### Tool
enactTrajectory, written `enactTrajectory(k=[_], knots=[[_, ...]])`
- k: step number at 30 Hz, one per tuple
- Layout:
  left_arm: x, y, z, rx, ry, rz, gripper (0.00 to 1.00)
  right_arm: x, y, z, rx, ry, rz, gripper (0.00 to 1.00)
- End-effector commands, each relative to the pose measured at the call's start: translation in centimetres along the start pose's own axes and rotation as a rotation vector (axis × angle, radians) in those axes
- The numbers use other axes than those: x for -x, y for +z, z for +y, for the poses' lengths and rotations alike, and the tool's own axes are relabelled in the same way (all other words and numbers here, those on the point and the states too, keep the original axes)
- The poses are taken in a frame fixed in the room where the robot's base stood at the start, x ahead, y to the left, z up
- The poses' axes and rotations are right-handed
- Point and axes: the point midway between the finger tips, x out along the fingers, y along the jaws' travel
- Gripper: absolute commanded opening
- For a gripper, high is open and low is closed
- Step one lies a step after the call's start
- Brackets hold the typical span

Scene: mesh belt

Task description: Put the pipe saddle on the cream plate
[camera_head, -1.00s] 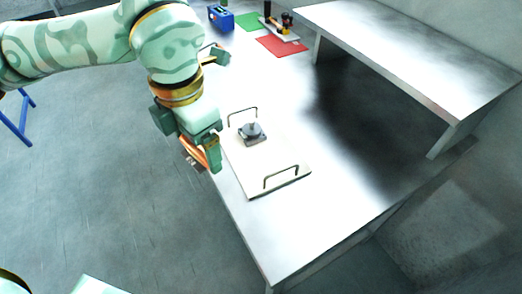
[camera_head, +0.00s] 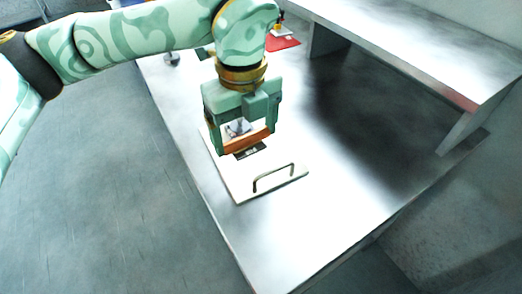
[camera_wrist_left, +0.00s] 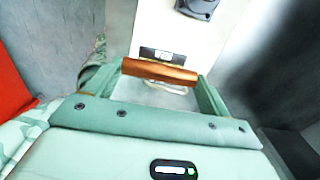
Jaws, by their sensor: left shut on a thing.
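My left gripper (camera_head: 246,143) is shut on an orange-brown bar-like piece (camera_head: 248,141), seemingly the pipe saddle. The bar spans the two green fingers; it also shows in the left wrist view (camera_wrist_left: 160,70). The pale plate with wire handles (camera_head: 236,186), seemingly the cream plate, lies on the table below the gripper. The piece appears above the plate; the exact gap is unclear. A small dark piece (camera_wrist_left: 162,53) shows just beyond the bar; I cannot tell whether it belongs to it. My right gripper is not in view.
A grey fixture (camera_wrist_left: 198,8) stands on the plate, partly hidden by my gripper in the head view. A wire handle (camera_head: 273,177) rises at the plate's near end. A raised metal shelf (camera_head: 420,40) stands at right. The near table top (camera_head: 285,235) is clear.

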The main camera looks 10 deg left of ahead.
Motion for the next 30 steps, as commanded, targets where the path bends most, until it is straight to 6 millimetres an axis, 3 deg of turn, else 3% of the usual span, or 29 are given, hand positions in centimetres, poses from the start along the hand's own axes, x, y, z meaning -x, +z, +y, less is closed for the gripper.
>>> enactTrajectory(k=[1, 4, 10, 16, 18, 27, 28, 30], knots=[[-1.4, 0.1, -0.8, -0.001, 0.003, 0.004, 0.53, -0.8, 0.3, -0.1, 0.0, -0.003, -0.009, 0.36], [-2.4, 0.1, -1.8, -0.001, 0.001, 0.002, 0.53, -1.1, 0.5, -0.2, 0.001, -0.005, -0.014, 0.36], [-3.4, 0.2, -2.8, -0.001, -0.001, 0.0, 0.53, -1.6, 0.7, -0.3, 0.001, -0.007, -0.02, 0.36], [-6.9, 0.2, -3.1, -0.001, 0.002, 0.004, 0.53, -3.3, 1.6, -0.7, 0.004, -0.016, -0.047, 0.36], [-6.9, 0.2, -3.0, -0.001, 0.0, 0.002, 0.49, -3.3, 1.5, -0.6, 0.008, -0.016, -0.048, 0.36], [-6.8, 0.2, -3.0, -0.001, -0.002, -0.001, 0.49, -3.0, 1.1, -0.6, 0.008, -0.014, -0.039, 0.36], [-6.9, 0.2, -3.0, -0.001, -0.002, -0.001, 0.87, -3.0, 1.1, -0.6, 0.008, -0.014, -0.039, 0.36], [-6.8, 0.2, -3.0, -0.001, -0.002, -0.001, 1.0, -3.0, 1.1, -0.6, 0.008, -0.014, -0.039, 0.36]])
